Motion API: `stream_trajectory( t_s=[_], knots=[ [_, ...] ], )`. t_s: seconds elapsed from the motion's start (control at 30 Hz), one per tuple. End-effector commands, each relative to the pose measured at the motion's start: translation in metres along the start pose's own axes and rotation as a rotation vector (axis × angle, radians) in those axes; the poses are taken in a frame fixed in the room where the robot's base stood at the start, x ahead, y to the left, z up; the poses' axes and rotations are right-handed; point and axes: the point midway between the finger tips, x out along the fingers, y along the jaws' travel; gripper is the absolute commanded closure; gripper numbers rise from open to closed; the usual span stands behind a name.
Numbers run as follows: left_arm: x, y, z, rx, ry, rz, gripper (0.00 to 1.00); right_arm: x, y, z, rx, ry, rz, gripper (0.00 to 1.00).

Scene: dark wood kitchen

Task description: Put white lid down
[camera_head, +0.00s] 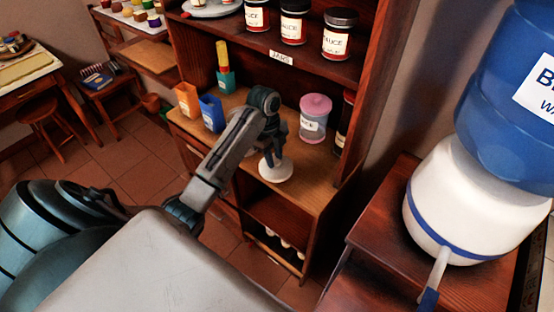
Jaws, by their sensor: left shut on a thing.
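The white lid (276,173) is round with a small knob on top. It is at the front part of a wooden shelf (302,184); I cannot tell whether it touches the wood or hangs just above it. My left gripper (271,152) points down from above and is shut on the lid by its knob. The fingers partly hide the knob. My right gripper is not in view.
A labelled jar with a pink lid (314,118) stands right of my left gripper, beside a dark bottle (345,120). An orange box (188,100), a blue box (211,112) and a teal-yellow item (225,75) stand left. Sauce jars (293,22) line the shelf above.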

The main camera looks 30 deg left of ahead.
Motion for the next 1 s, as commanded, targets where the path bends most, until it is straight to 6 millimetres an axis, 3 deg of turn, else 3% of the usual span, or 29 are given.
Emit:
stream_trajectory(
  t_s=[0.1,0.27,0.6,0.97,1.0],
  knots=[
    [-0.004,-0.021,0.009,-0.002,0.002,0.001,0.94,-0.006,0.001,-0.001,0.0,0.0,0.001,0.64],
    [-0.002,-0.033,0.016,-0.001,0.001,0.002,0.94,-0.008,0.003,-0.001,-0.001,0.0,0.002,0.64],
    [0.032,-0.034,0.021,0.0,0.001,0.002,0.94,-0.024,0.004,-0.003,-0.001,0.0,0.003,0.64],
    [0.037,-0.034,0.023,0.0,0.0,0.002,0.94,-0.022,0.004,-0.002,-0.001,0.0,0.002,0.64],
    [0.037,-0.034,0.023,0.0,0.0,0.001,0.67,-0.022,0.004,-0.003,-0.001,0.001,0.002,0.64]
  ],
)
